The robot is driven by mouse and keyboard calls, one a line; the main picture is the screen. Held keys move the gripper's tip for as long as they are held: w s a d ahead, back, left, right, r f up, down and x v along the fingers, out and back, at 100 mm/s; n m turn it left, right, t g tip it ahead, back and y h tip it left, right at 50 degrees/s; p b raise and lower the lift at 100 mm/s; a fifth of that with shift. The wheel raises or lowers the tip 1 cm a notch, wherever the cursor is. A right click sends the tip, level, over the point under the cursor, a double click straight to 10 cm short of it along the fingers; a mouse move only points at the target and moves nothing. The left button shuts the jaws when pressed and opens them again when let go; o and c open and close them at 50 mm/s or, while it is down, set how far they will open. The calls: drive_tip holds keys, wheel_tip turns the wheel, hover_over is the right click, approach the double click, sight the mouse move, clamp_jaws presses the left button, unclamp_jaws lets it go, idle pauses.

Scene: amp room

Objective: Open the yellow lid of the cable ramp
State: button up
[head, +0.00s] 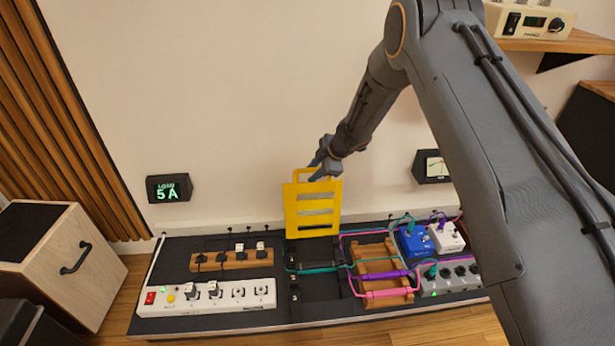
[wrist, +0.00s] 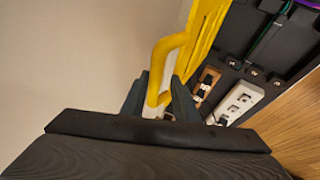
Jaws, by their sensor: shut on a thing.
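The yellow lid (head: 312,208) of the cable ramp stands raised, roughly upright, at the back of the black ramp channel (head: 318,283) in the head view. It has several slots and a handle loop at its top edge. My gripper (head: 322,170) is at that top edge. In the wrist view my gripper (wrist: 160,100) is shut on the yellow handle (wrist: 166,62), which runs between the two fingers. The ramp's channel is exposed, with a teal cable (head: 318,268) crossing it. The fingertips are partly hidden behind the handle.
A white power strip (head: 206,296) and a wooden plug block (head: 230,260) lie left of the ramp. A wooden cable rack (head: 380,270), a blue pedal (head: 413,243) and a white pedal (head: 446,237) stand right. The wall is close behind; a display reading 5 A (head: 169,189) hangs there.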

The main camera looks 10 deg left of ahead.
drive_tip(key=shift+v, duration=0.9)
drive_tip(key=shift+s+d+r, duration=0.1)
drive_tip(key=shift+d+r, duration=0.05)
drive_tip(key=shift+r, duration=0.3)
drive_tip(key=shift+w+d+r+p, duration=0.3)
drive_tip(key=shift+r+p, duration=0.45)
drive_tip(key=shift+r, duration=0.1)
drive_tip(key=shift+w+d+r+p, duration=0.25)
drive_tip(key=shift+w+r+p, duration=0.05)
drive_tip(key=shift+r+p, duration=0.55)
drive_tip(key=shift+w+d+r+p, duration=0.35)
drive_tip(key=shift+r+p, duration=0.35)
drive_tip(key=shift+r, duration=0.15)
wheel_tip(320, 180, up, 7)
drive_tip(key=w+d+p, duration=0.2)
drive_tip(key=w+p, duration=0.1)
drive_tip(key=p, duration=0.1)
drive_tip(key=shift+d, duration=0.25)
drive_tip(key=shift+s+r, duration=0.1)
